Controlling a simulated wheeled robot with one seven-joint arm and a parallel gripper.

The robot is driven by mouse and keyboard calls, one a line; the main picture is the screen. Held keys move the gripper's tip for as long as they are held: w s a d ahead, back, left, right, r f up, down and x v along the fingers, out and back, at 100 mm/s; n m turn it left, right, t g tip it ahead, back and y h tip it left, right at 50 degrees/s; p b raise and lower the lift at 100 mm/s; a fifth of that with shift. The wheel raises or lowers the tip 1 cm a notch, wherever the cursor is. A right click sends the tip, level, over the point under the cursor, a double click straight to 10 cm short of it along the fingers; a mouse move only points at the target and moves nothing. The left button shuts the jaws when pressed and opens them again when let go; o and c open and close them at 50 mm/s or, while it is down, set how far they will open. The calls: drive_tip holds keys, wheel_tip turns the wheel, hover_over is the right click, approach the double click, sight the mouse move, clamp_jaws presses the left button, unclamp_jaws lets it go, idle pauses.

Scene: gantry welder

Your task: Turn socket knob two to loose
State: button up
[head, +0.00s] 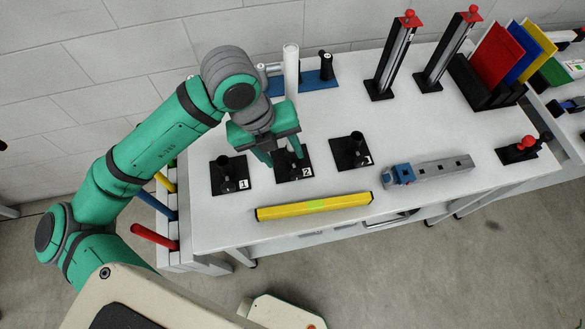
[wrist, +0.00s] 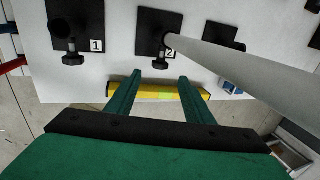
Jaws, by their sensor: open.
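Socket two is a black square plate (wrist: 150,20) labelled 2, the middle one of the row. A long whitish tube (wrist: 245,66) rises from it in the wrist view; in the head view, the tube (head: 291,70) stands upright behind my gripper, which hides its lower part. The small black knob (wrist: 158,62) of socket two sticks out on the near side. My gripper (wrist: 160,75) is open and empty, with its fingertips just short of the knob, one to each side. In the head view, my gripper (head: 283,160) covers part of socket two (head: 300,177).
Socket one (head: 229,174) is left and socket three (head: 350,151) right, both with knobs. A yellow bar (head: 314,207) lies along the table's front edge. A grey and blue tool (head: 428,173) lies right. Two black posts and a coloured plate rack (head: 490,97) stand behind.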

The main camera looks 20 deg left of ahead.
sight(290, 173)
drive_tip(key=x, duration=1)
drive_tip(key=shift+d+f, duration=0.1)
drive_tip(key=shift+f, duration=0.15)
drive_tip(key=c, duration=1.1)
drive_tip(key=shift+o, duration=0.2)
drive_tip(key=shift+t+h, duration=0.3)
drive_tip(key=shift+h, duration=0.1)
drive_tip(key=shift+s+a+f+t+h, duration=0.15)
drive_tip(key=shift+a+t+h, duration=0.25)
drive_tip(key=shift+t+h, duration=0.5)
drive_tip(key=shift+s+a+f+t+h, duration=0.1)
drive_tip(key=shift+t+h, duration=0.4)
drive_tip(key=shift+h, duration=0.45)
drive_tip(key=shift+a+f+t+h, duration=0.1)
drive_tip(key=shift+t+h, duration=0.4)
drive_tip(key=shift+h, duration=0.45)
